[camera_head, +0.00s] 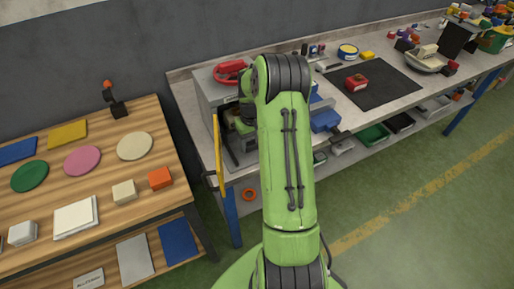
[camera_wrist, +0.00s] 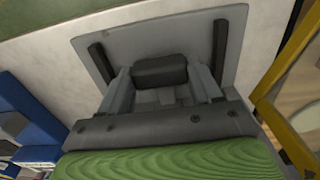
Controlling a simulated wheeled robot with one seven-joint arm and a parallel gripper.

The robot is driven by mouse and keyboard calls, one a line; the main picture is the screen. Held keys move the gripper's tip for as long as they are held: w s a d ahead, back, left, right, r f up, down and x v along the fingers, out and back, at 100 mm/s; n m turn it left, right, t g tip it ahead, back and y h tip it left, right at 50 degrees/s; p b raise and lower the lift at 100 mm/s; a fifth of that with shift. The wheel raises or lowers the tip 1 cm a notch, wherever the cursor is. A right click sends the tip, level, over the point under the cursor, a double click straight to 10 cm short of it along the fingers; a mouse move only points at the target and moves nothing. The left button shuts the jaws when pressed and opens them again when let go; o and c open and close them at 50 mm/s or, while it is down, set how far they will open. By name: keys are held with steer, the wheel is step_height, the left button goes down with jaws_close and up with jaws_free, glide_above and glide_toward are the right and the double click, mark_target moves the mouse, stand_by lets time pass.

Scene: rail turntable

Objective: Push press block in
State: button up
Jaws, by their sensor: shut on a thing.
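In the wrist view, a dark grey block (camera_wrist: 160,70), which looks like the press block, sits between the two fingers of my gripper (camera_wrist: 160,77). The fingers are shut on its sides. The block is over a grey plate (camera_wrist: 150,40) with a dark bar along each side. I cannot tell whether the block touches the plate. In the head view, my arm reaches to a grey box-like machine (camera_head: 211,92) at the left end of the workbench, and it hides the block and most of the gripper.
A yellow-framed door (camera_head: 217,150) stands open on the machine's left; its frame is close to my gripper's right in the wrist view (camera_wrist: 287,80). A red object (camera_head: 229,71) is on top. A blue vise-like object (camera_head: 325,120) is right of my arm. A wooden table (camera_head: 100,140) stands left.

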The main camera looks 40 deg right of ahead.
steer(key=shift+w+f, duration=0.15)
steer(key=shift+w, duration=0.15)
steer(key=o, duration=1.3)
steer(key=shift+c, duration=0.2)
steer(key=shift+o, duration=1.3)
steer(key=shift+w+d, duration=0.15)
steer(key=shift+w, duration=0.05)
steer(key=shift+s, duration=0.1)
step_height(320, 180, up, 16)
steer(key=p, duration=0.1)
steer(key=shift+p, duration=0.35)
steer(key=shift+f, duration=0.1)
